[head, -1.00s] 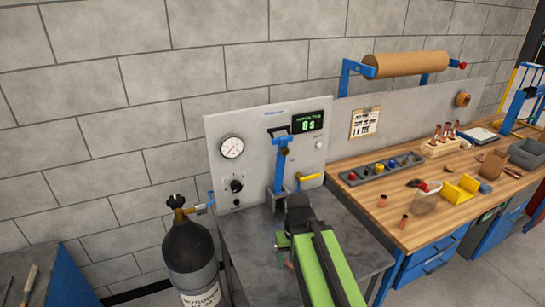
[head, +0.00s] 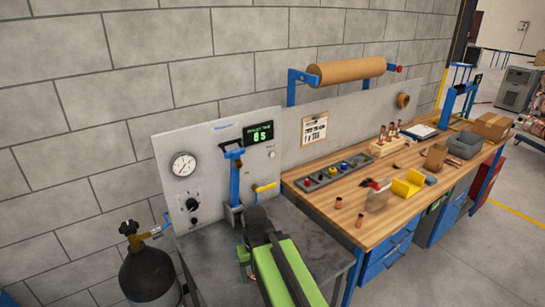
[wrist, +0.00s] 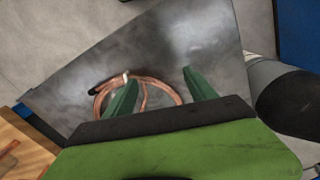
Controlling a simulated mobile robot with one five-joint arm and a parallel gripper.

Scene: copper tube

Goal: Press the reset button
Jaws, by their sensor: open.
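The grey test panel (head: 215,190) stands at the back of the metal bench. A small round pale button (head: 271,154) sits on it at the right, below the green-lit display (head: 258,133); its label is too small to read. My green arm is at the front of the bench in the head view, with its fingertips hidden there. In the wrist view my gripper (wrist: 160,82) is open and empty, its two green fingers apart. A looped copper tube (wrist: 172,90) lies below them on the metal surface. The button is not in the wrist view.
A blue lever clamp (head: 234,180) and a yellow-handled valve (head: 264,188) stand before the panel. A dark gas cylinder (head: 150,272) is at the left. The wooden workbench (head: 335,190) with parts and trays is at the right.

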